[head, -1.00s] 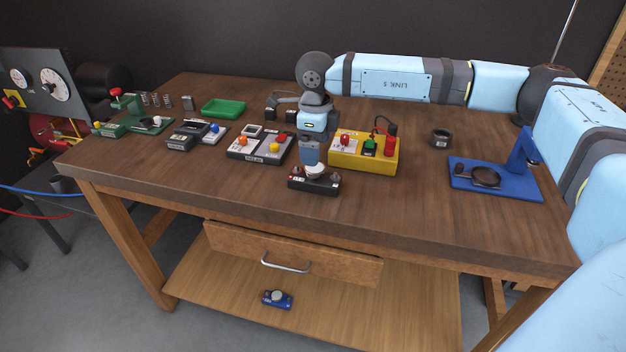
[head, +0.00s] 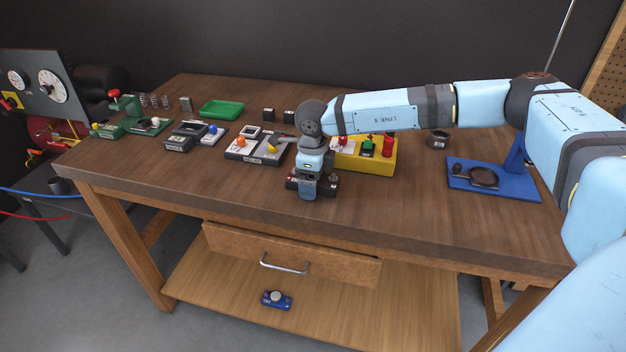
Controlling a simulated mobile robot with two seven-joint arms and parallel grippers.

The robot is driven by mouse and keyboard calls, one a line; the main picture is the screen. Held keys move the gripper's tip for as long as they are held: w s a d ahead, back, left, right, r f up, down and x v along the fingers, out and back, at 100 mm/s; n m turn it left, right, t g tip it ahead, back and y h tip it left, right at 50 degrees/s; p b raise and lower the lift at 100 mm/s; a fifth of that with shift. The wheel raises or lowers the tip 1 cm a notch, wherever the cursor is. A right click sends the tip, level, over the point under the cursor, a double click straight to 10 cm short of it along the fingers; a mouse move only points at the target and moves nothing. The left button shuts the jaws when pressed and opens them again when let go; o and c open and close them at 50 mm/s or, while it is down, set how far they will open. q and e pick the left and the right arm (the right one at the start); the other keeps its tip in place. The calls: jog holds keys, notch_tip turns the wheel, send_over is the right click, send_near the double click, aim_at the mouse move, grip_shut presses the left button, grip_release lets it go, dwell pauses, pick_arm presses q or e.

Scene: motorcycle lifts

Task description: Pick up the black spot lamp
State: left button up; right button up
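I cannot tell for certain which thing is the black spot lamp. A short black cylinder (head: 438,140) with a pale label stands right of the yellow box. My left gripper is out of view.
A yellow box (head: 372,162) with buttons stands right of my wrist. A blue stand (head: 519,190) is at the right. Two small black blocks (head: 268,114), a green tray (head: 221,108) and several small devices are at the left. A blue device (head: 276,299) lies on the lower shelf.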

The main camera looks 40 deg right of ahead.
jog(key=c, duration=1.3)
jog(key=shift+w+r, duration=0.1)
jog(key=shift+c, duration=0.2)
